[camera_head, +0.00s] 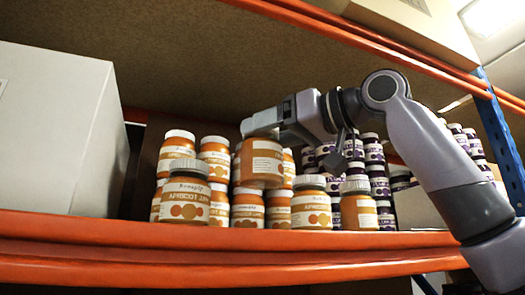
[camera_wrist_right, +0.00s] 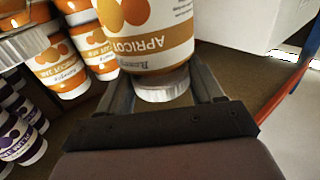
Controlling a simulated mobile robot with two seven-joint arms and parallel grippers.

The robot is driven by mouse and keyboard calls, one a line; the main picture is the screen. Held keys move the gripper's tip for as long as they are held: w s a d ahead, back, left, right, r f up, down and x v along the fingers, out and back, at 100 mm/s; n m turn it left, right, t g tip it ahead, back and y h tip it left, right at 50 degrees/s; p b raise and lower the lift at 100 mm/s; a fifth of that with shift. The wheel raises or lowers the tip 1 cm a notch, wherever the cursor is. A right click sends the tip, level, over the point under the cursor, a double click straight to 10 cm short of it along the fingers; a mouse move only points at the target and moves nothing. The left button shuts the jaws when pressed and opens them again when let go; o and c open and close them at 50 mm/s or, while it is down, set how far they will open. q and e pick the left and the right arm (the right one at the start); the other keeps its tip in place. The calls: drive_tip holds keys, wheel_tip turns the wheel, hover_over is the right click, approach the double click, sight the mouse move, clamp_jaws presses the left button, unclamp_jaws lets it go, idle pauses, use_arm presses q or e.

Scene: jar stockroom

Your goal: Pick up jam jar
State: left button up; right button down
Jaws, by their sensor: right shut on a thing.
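An apricot jam jar (camera_head: 262,163), orange with a white label, is held upright by its lid in my right gripper (camera_head: 262,124). In the right wrist view, the held jar (camera_wrist_right: 150,30) fills the top middle, and its pale lid (camera_wrist_right: 163,88) sits between the two fingers. The jar hangs among and a little above other apricot jars on the shelf; whether it touches them cannot be told. My left gripper is not in view.
Several apricot jars stand around, one at front (camera_head: 311,206) and one to the right (camera_head: 357,207). Purple-labelled jars (camera_head: 375,165) are stacked behind my arm. A white box (camera_head: 50,130) stands left. An orange shelf beam (camera_head: 200,240) runs along the front; another shelf is overhead.

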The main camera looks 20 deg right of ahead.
drive_tip(key=s+b, duration=0.3)
drive_tip(key=s, duration=1.3)
drive_tip(key=shift+s+d+b, duration=0.3)
drive_tip(key=shift+w+r, duration=0.1)
